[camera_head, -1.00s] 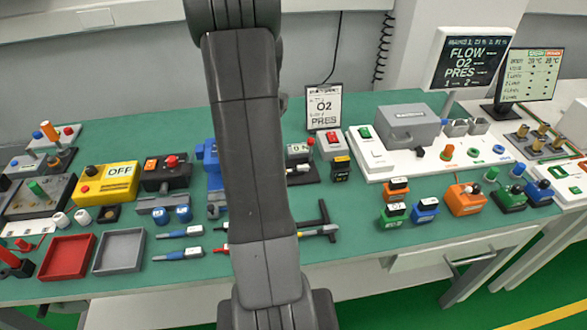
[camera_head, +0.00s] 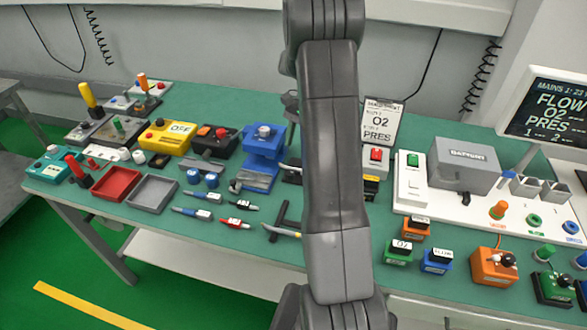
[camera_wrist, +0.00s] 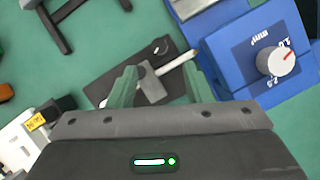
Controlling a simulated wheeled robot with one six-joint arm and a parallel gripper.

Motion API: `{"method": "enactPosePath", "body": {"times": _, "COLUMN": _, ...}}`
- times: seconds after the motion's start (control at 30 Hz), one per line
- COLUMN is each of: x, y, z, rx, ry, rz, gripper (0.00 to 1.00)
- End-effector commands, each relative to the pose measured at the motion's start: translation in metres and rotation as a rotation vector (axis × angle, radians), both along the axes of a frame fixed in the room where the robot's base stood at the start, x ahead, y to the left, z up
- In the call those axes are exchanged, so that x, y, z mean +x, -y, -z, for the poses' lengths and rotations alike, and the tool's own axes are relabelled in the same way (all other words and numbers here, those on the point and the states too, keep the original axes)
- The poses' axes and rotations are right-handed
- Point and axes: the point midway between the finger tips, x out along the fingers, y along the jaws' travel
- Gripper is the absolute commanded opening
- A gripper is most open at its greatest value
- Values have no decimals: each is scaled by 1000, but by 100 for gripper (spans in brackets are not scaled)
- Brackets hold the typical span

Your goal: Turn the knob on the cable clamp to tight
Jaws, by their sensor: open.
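My gripper (camera_wrist: 163,78) is open in the wrist view, its two greenish fingers apart with nothing between their tips. Below and beyond them lies a dark plate (camera_wrist: 108,88) with a grey block (camera_wrist: 152,90), a white rod with a yellow tip, and a small dark round part (camera_wrist: 161,46); this may be the cable clamp and its knob, but I cannot be sure. To its right stands a blue device (camera_wrist: 240,60) with a grey dial (camera_wrist: 276,60) bearing a red line and numbers. In the head view the blue device (camera_head: 262,150) stands left of my arm, which hides my gripper.
A dark stand (camera_wrist: 60,22) and a white-and-black switch (camera_wrist: 22,135) flank the plate in the wrist view. In the head view, red (camera_head: 116,182) and grey (camera_head: 153,190) trays lie left, and a battery unit (camera_head: 463,165) stands right. Green table shows between things.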

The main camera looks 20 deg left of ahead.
Motion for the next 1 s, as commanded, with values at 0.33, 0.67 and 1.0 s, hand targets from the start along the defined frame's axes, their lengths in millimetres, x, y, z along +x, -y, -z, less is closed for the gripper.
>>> {"method": "enactPosePath", "body": {"times": 0.33, "x": -27, "y": -8, "z": 64, "rx": -1, "ry": -3, "rz": 0, "gripper": 46}}
{"method": "enactPosePath", "body": {"times": 0.67, "x": -34, "y": -10, "z": 86, "rx": -1, "ry": 1, "rz": 1, "gripper": 46}}
{"method": "enactPosePath", "body": {"times": 1.0, "x": -34, "y": -11, "z": 86, "rx": 0, "ry": 1, "rz": 1, "gripper": 22}}
